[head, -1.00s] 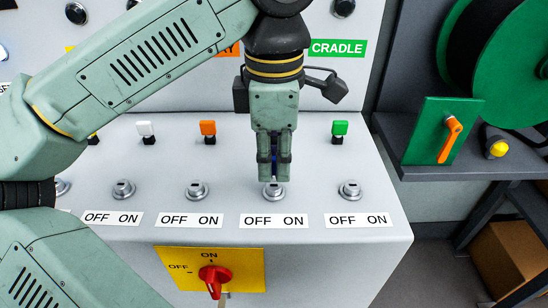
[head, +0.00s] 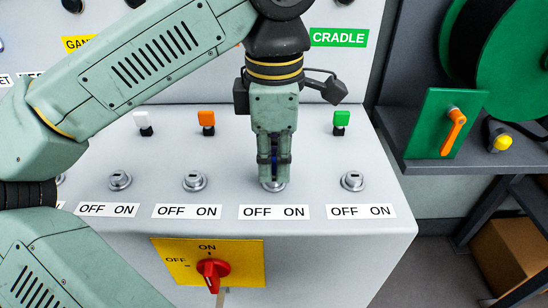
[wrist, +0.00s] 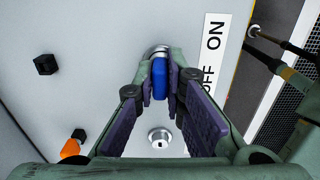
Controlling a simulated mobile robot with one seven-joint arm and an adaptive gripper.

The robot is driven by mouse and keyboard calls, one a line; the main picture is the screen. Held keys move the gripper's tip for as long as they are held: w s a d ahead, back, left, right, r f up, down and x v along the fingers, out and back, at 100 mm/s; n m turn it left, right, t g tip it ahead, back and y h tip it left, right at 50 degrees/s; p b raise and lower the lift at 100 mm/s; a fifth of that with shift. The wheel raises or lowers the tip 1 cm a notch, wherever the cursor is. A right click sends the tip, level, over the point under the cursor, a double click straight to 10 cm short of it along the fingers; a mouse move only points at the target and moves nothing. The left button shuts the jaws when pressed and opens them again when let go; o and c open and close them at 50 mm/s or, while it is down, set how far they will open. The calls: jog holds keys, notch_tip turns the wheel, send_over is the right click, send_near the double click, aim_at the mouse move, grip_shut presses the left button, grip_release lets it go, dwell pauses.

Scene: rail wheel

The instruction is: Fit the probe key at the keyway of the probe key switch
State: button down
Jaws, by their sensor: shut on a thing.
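My gripper (head: 273,176) points down at a round metal key switch (head: 272,186), above an OFF ON label, to the right of the middle of the panel. It is shut on a blue key (wrist: 160,78), with the blue head between its purple pads. In the head view only a sliver of blue shows between the fingers. In the wrist view the key lines up with the switch (wrist: 157,50), whose rim shows just beyond it. The keyway and key tip are hidden, so I cannot tell whether the tip is in the keyway.
Other key switches stand to the left (head: 194,181) and right (head: 352,181). White (head: 141,118), orange (head: 206,118) and green (head: 341,118) keys stand behind them. A red rotary knob (head: 212,268) is on the front face. A green reel (head: 515,60) is at the right.

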jog(key=c, duration=1.6)
grip_release()
jog(key=shift+r, duration=0.15)
notch_tip(320, 180, up, 7)
jog(key=shift+s+r, duration=0.1)
jog(key=shift+r, duration=0.05)
